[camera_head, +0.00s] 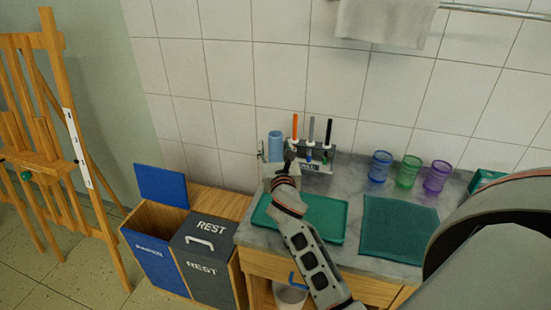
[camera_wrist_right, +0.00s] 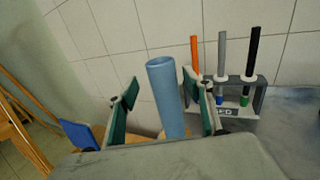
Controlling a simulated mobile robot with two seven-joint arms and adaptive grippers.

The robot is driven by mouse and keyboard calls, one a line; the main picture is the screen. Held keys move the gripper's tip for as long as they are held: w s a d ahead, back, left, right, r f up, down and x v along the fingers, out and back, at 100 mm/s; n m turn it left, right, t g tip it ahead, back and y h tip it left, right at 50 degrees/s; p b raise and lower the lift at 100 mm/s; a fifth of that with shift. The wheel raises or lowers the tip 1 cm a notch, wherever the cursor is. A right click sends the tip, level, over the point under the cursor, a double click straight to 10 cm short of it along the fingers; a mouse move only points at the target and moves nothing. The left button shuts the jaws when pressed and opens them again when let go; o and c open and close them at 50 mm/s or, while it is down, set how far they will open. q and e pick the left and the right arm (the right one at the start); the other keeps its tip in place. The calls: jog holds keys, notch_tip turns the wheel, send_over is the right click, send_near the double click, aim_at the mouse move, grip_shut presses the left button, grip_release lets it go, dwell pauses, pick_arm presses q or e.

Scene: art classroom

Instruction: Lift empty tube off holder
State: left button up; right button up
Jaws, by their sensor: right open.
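The empty tube (camera_head: 275,146) is a light blue cylinder standing upright at the back left of the counter, against the tiled wall. My right gripper (camera_head: 287,166) is just in front of it. In the right wrist view the tube (camera_wrist_right: 166,95) rises between the two green-padded fingers of my open right gripper (camera_wrist_right: 160,82). Gaps show on both sides, narrower on the right, and I see no contact. A pale block (camera_head: 269,170), perhaps the holder, shows at the tube's base, mostly hidden by the gripper. My left gripper is not in view.
A brush rack (camera_head: 318,166) with orange, grey and black handles stands close right of the tube. Blue (camera_head: 380,167), green and purple cups stand further right. A green tray (camera_head: 325,218) and a teal mat (camera_head: 400,228) lie in front. Bins (camera_head: 200,255) stand left.

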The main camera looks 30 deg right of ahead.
jog(key=x, duration=0.3)
jog(key=shift+w+d, duration=0.15)
jog(key=shift+d, duration=0.15)
jog(key=shift+w+f, duration=0.1)
jog(key=shift+w, duration=0.1)
jog(key=c, duration=0.9)
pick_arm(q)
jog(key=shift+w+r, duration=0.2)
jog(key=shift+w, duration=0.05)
